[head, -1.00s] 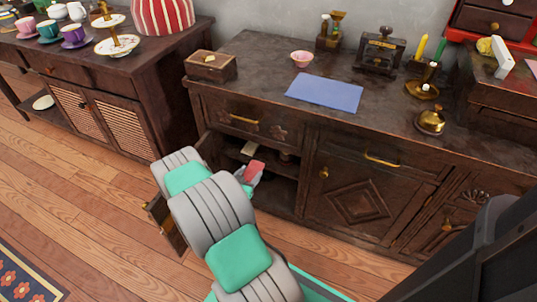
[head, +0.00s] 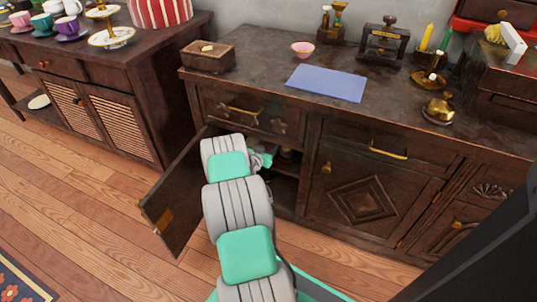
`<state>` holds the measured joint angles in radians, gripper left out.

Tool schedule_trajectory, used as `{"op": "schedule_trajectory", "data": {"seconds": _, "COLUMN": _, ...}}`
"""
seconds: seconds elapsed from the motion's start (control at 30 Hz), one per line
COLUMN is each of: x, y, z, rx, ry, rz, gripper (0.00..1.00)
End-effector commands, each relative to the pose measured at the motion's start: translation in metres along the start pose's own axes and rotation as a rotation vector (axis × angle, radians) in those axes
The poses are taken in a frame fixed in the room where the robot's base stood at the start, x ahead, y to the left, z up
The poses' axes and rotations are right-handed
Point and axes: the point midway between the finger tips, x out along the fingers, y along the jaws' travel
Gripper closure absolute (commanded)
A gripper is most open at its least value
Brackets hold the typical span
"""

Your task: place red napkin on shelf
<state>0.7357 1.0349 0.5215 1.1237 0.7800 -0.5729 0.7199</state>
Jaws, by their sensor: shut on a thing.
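My gripper (head: 262,159) reaches into the open compartment of the dark wooden cabinet, and my arm covers much of the opening. Only part of the gripper shows, at the right of my arm's end. The red napkin is hidden now; it showed at the gripper in the earlier frame, and the gripper is shut on it. The shelf inside the cabinet (head: 284,187) is in shadow and only partly seen, with small dim items on it behind the gripper.
The open cabinet door (head: 180,200) stands to the left of my arm. A closed drawer (head: 250,112) lies above the opening and a closed carved door (head: 360,195) to its right. The countertop holds a blue mat (head: 327,83), a wooden box (head: 208,57) and a pink bowl (head: 302,50).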

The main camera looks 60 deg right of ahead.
Motion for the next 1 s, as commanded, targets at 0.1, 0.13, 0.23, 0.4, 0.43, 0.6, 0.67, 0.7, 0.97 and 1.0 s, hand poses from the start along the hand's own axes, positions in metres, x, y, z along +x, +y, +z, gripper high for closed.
{"op": "schedule_trajectory", "data": {"seconds": 0.1, "x": 0.008, "y": 0.000, "z": 0.029, "rx": -0.001, "ry": -0.003, "rz": 0.000, "gripper": 0.86}}
{"op": "schedule_trajectory", "data": {"seconds": 0.13, "x": 0.011, "y": 0.000, "z": 0.032, "rx": 0.001, "ry": -0.001, "rz": 0.001, "gripper": 0.86}}
{"op": "schedule_trajectory", "data": {"seconds": 0.23, "x": 0.013, "y": 0.000, "z": 0.029, "rx": 0.000, "ry": 0.000, "rz": 0.000, "gripper": 0.86}}
{"op": "schedule_trajectory", "data": {"seconds": 0.4, "x": 0.012, "y": 0.000, "z": 0.029, "rx": -0.001, "ry": -0.001, "rz": 0.000, "gripper": 0.86}}
{"op": "schedule_trajectory", "data": {"seconds": 0.43, "x": 0.012, "y": 0.000, "z": 0.030, "rx": -0.001, "ry": -0.001, "rz": 0.000, "gripper": 0.86}}
{"op": "schedule_trajectory", "data": {"seconds": 0.6, "x": 0.013, "y": 0.001, "z": 0.031, "rx": -0.001, "ry": -0.002, "rz": 0.001, "gripper": 0.38}}
{"op": "schedule_trajectory", "data": {"seconds": 0.67, "x": 0.013, "y": 0.001, "z": 0.031, "rx": -0.001, "ry": -0.002, "rz": 0.001, "gripper": 0.37}}
{"op": "schedule_trajectory", "data": {"seconds": 0.7, "x": 0.013, "y": 0.001, "z": 0.031, "rx": -0.001, "ry": -0.002, "rz": 0.001, "gripper": 0.37}}
{"op": "schedule_trajectory", "data": {"seconds": 0.97, "x": 0.006, "y": 0.000, "z": 0.027, "rx": -0.001, "ry": -0.003, "rz": 0.000, "gripper": 0.37}}
{"op": "schedule_trajectory", "data": {"seconds": 1.0, "x": 0.000, "y": 0.000, "z": 0.026, "rx": -0.003, "ry": -0.004, "rz": 0.000, "gripper": 0.37}}
